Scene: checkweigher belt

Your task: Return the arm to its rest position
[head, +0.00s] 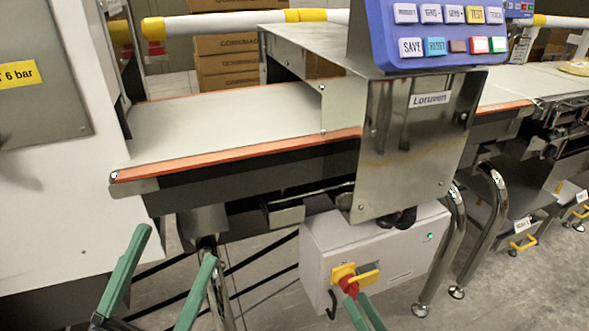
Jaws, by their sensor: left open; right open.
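My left gripper (174,246) is at the lower left, its two green fingers pointing up and spread apart with nothing between them. It is in front of the near edge of the conveyor belt (210,118) and appears lower than it. My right gripper (356,297) shows only its green fingertips at the bottom edge, in front of the grey control box (400,255). The fingertips overlap the area just below the red and yellow rotary switch (351,281); I cannot tell whether they touch it. The rest of the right gripper is out of the picture.
A steel housing (410,140) spans the belt, with a blue button panel (440,30) on top. A white cabinet (60,215) stands at left. Bent steel legs (490,230) rise at right. Cardboard boxes (226,62) are stacked behind the yellow-and-white rail (235,20).

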